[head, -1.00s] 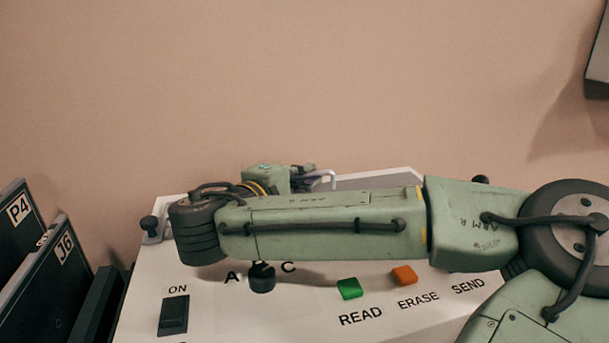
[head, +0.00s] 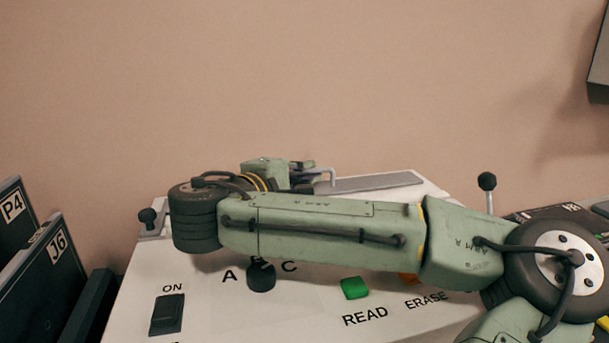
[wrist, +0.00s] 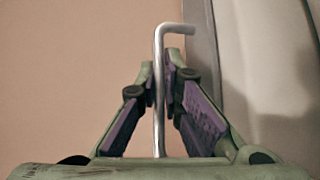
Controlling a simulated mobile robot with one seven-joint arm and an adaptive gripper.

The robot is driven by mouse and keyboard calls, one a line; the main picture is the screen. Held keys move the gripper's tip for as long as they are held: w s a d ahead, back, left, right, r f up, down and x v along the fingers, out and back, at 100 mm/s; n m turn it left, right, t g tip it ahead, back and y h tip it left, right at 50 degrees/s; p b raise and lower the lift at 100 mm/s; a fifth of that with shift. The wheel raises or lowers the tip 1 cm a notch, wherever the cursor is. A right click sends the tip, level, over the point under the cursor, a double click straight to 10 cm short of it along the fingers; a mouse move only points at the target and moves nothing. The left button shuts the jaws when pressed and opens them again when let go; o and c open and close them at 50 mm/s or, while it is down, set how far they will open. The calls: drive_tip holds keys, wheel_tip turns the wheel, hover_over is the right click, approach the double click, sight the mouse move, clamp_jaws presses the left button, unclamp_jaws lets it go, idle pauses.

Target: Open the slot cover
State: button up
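The slot cover (head: 378,183) looks to be the flat grey panel at the back of the white machine. A bent metal handle (head: 331,175) rises near its left end. My gripper (head: 305,177) is at this handle, with its fingers partly hidden behind my forearm in the head view. In the wrist view the handle (wrist: 158,100) stands upright between the two purple-padded fingers, its bent top pointing right. The fingertips (wrist: 160,66) are close in on both sides of the rod and appear to grip it. A grey panel edge (wrist: 203,70) lies right of the fingers.
The white machine's front (head: 225,310) carries an ON switch (head: 167,314), a black knob (head: 261,277) and a green READ button (head: 354,288). A black-knobbed lever (head: 487,182) stands at right. Dark cartridges (head: 45,272) stand at left. A wall is behind.

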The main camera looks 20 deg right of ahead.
drive_tip(key=shift+o, duration=0.9)
drive_tip(key=shift+v, duration=3.75)
